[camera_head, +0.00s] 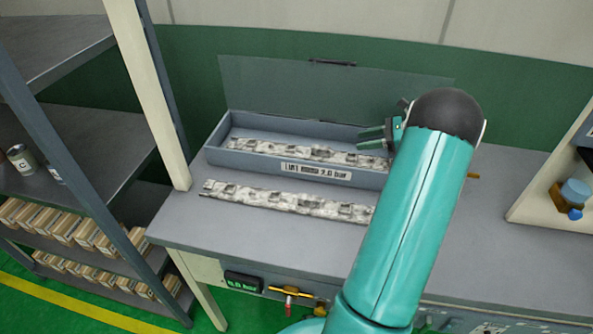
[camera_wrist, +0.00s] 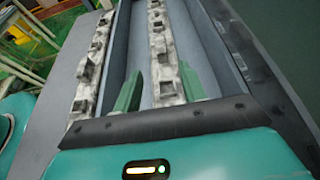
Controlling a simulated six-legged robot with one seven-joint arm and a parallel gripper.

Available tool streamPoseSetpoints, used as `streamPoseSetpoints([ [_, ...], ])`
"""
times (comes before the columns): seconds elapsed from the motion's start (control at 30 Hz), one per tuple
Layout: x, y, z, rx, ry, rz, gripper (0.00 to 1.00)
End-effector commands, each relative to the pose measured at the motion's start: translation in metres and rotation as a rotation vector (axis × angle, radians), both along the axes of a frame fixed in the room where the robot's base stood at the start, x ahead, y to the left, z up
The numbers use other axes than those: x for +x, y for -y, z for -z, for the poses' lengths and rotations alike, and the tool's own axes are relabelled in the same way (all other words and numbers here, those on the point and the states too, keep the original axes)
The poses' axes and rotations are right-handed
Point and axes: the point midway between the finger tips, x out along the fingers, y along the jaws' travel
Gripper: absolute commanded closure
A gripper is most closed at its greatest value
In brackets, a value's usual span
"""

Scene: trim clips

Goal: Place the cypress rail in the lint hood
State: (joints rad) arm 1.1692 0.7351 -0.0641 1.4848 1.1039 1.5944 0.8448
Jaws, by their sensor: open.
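A long, mottled grey-white rail (camera_head: 285,201) lies on the bench in front of a long grey-blue box (camera_head: 245,162). A similar rail (camera_head: 300,152) lies inside the box. Neither rail shows a name, so I cannot tell which is the cypress one. The box has a front label, hard to read, and its lid stands open. My gripper (camera_head: 362,139) is open at the box's right end. In the wrist view, its green fingers (camera_wrist: 161,70) straddle the inner rail (camera_wrist: 162,40); contact is unclear. The bench rail (camera_wrist: 95,55) lies to the left, outside the box.
The raised green-grey lid (camera_head: 285,90) stands behind the box. A pale cabinet (camera_head: 560,190) stands at far right.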

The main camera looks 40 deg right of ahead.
Motion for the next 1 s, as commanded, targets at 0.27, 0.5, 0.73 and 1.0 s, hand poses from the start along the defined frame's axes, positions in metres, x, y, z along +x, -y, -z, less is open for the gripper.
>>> streamPoseSetpoints([
  [0.27,0.032,-0.064,-0.033,-0.161,-0.015,-0.163,0.58],
  [0.5,0.053,-0.194,-0.081,-0.516,-0.001,-0.512,0.58],
  [0.73,0.033,-0.304,-0.11,-0.871,0.085,-0.863,0.58],
  [1.0,-0.02,-0.399,-0.127,-1.3,0.274,-1.262,0.58],
])
